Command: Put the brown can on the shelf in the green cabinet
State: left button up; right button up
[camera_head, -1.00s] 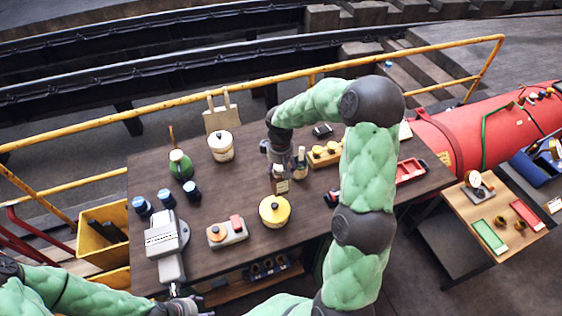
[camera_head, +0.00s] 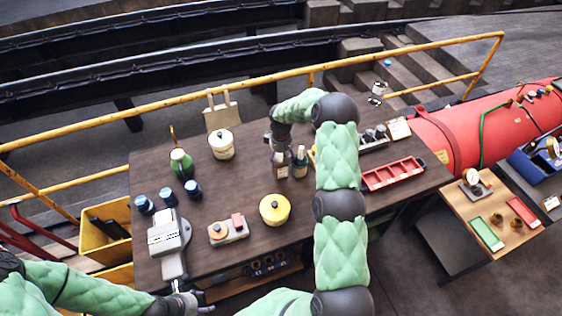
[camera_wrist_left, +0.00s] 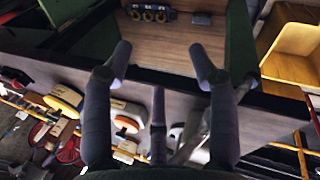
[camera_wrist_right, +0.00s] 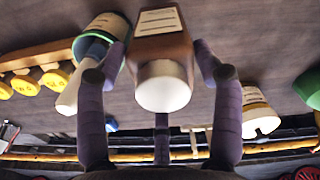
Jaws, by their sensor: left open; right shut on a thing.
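The brown can (camera_wrist_right: 162,55), with a white cap and pale label, is between the fingers of my right gripper (camera_wrist_right: 160,62), which is shut on it. In the head view the can (camera_head: 281,170) shows below my right gripper (camera_head: 281,150), over the back middle of the table; its exact height is unclear. My left gripper (camera_head: 188,303) is open and empty at the table's front edge. In the left wrist view, my left gripper (camera_wrist_left: 160,65) faces the open green cabinet (camera_wrist_left: 241,45) under the table, with its wooden shelf (camera_wrist_left: 172,50).
A green-and-white bottle (camera_wrist_right: 98,45) stands close beside the can. A yellow pot (camera_head: 274,210), grey vise (camera_head: 168,245), blue-topped jars (camera_head: 167,197) and red tray (camera_head: 392,174) are on the table (camera_head: 245,180). A block with dark rings (camera_wrist_left: 150,13) is inside the cabinet.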

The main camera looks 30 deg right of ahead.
jog(key=shift+w+d+f, duration=0.2)
jog(key=shift+w+f, duration=0.1)
jog(key=shift+f, duration=1.55)
jog(key=shift+f, duration=0.15)
jog(key=o, duration=1.7)
jog(key=shift+s, duration=0.1)
